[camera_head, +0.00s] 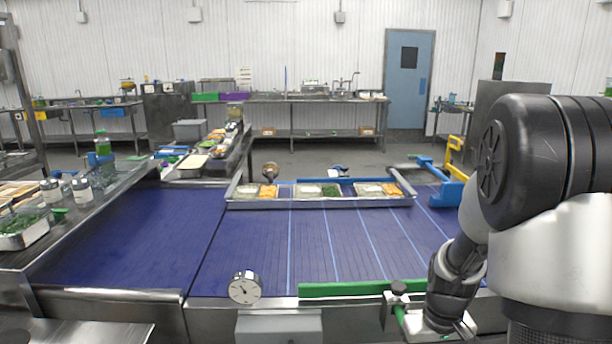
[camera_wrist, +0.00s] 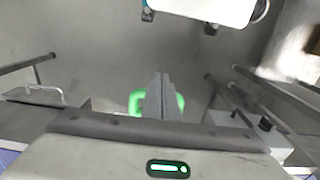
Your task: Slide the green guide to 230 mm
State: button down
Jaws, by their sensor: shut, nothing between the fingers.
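The green guide (camera_head: 345,289) is a long flat bar along the near edge of the blue conveyor in the head view. My gripper (camera_wrist: 160,78) is shut and empty in the wrist view. A bright green curved part (camera_wrist: 135,103) shows on both sides of the fingers, which hide its middle; I cannot tell whether they touch it. In the head view my arm's end is just right of the knob and covers the guide's right side. No 230 mm mark is readable.
A metal tray (camera_head: 245,204) with several food portions lies across the far belt. A round dial (camera_head: 244,287) stands at the near edge, left of the guide. The blue belt (camera_head: 270,255) between guide and tray is clear. A blue bracket (camera_head: 447,195) is at far right.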

jog(key=shift+w, duration=0.6)
dwell(0.3)
jog(key=s+r+p, duration=0.3)
jog(key=r+p, duration=0.3)
jog(key=r, duration=0.2)
dwell(0.8)
jog(key=s+a+r+t+p, duration=0.2)
jog(key=s+a+r, duration=0.1)
jog(key=r, duration=0.6)
jog(key=s+a+r+t+p, duration=0.1)
jog(key=s+a+r, duration=0.3)
jog(key=r, duration=0.5)
jog(key=s+a+r+t+p, duration=0.2)
jog(key=s+a+r, duration=0.1)
jog(key=r, duration=0.6)
jog(key=shift+s+a+r+t+p, duration=0.3)
jog(key=shift+s+p, duration=0.1)
jog(key=shift+s, duration=0.25)
